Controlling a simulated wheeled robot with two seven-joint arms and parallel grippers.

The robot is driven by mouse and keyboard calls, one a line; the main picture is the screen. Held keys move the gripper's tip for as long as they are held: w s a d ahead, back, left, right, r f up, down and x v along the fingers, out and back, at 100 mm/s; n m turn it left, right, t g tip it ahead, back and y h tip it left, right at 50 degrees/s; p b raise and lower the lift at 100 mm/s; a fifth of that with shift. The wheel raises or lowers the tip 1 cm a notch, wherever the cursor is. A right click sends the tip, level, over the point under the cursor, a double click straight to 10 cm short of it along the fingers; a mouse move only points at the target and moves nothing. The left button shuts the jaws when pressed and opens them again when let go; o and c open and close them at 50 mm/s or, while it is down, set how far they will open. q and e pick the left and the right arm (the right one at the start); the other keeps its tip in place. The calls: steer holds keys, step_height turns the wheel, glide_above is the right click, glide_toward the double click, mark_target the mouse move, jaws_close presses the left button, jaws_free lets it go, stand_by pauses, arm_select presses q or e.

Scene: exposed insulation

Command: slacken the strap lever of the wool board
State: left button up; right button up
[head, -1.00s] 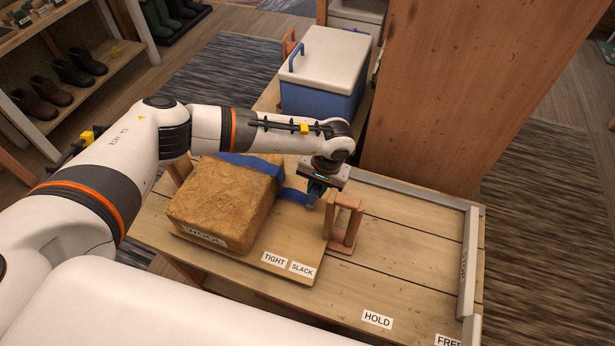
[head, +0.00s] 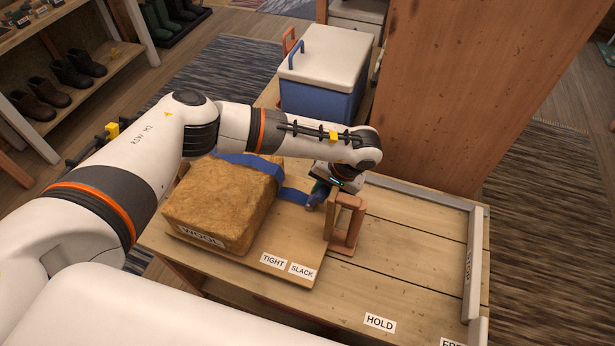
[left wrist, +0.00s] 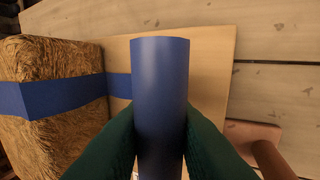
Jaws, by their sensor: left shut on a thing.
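The wool board (head: 285,255) lies on the wooden table, with labels TIGHT (head: 273,260) and SLACK (head: 302,270) at its front edge. The brown wool bale (head: 220,200) sits on it under a blue strap (head: 293,195). My left gripper (head: 318,192) is at the board's far right part, beside the wooden frame, tilted over. In the left wrist view its green fingers (left wrist: 160,150) are shut on the blue strap lever (left wrist: 160,85), a round bar. The lever's base is hidden. My right gripper is out of view.
A reddish wooden frame (head: 345,222) stands just right of the lever. Grey rails (head: 473,265) edge the table's right and back. A blue cooler (head: 322,85) and a tall wooden panel (head: 450,90) stand behind. The table front right, by HOLD (head: 380,323), is clear.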

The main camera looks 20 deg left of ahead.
arm_select(q)
steer(key=shift+d+f+y+b, duration=0.2)
steer(key=shift+d+y+b, duration=0.1)
steer(key=shift+y+b, duration=0.1)
steer(key=shift+d+f+y+b, duration=0.1)
steer(key=shift+d+y+b, duration=0.1)
steer(key=shift+y+b, duration=0.3)
steer(key=o, duration=0.9)
steer(key=shift+c, duration=0.2)
steer(key=p+v, duration=0.3)
steer(key=v, duration=0.9)
